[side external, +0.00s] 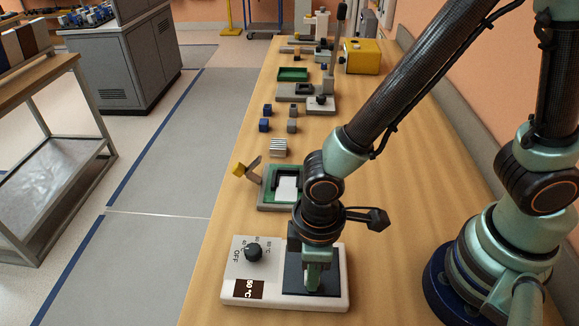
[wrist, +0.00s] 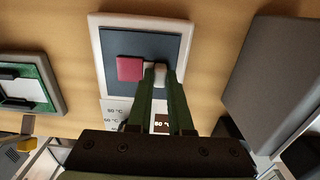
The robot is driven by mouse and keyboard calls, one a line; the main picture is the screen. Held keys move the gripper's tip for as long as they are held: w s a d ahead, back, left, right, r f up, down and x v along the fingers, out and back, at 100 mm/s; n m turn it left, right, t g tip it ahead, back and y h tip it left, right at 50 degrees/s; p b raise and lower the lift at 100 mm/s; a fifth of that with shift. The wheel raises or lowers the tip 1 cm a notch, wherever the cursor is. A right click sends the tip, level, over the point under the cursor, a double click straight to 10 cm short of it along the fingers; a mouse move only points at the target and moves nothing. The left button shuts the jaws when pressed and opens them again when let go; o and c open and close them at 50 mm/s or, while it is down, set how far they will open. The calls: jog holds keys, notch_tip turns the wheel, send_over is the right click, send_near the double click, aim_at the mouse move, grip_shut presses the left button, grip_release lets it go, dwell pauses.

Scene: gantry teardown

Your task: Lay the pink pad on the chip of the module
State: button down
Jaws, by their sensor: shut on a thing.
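The pink pad (wrist: 130,68) lies over the dark plate (wrist: 112,44) of a white heater in the wrist view. My gripper (wrist: 160,72) is shut on a small pale grey piece (wrist: 158,76) right at the pad's right edge; whether the two are joined is unclear. In the side view my gripper (side external: 313,277) points down at the heater's dark plate (side external: 328,276), and the pad is hidden. A green-framed board with a white part, seemingly the module (side external: 285,188), sits in a grey holder beyond the heater. It shows partly at the wrist view's left (wrist: 45,75). I cannot make out its chip clearly.
The heater (side external: 238,280) has a knob (side external: 253,252) and a 50 °C display (side external: 249,289). A yellow-tipped lever (side external: 240,169) stands up at the holder's left. A ridged block (side external: 278,147) and several small cubes lie beyond. A large grey block (wrist: 265,75) is at the wrist view's right.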

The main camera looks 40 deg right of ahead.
dwell(0.4)
jog(key=shift+r, duration=3)
jog(key=w+d, duration=0.4)
jog(key=w, duration=0.7)
send_over(286, 194)
jog(key=shift+f, duration=2.2)
jog(key=shift+f, duration=0.15)
jog(key=shift+f, duration=0.85)
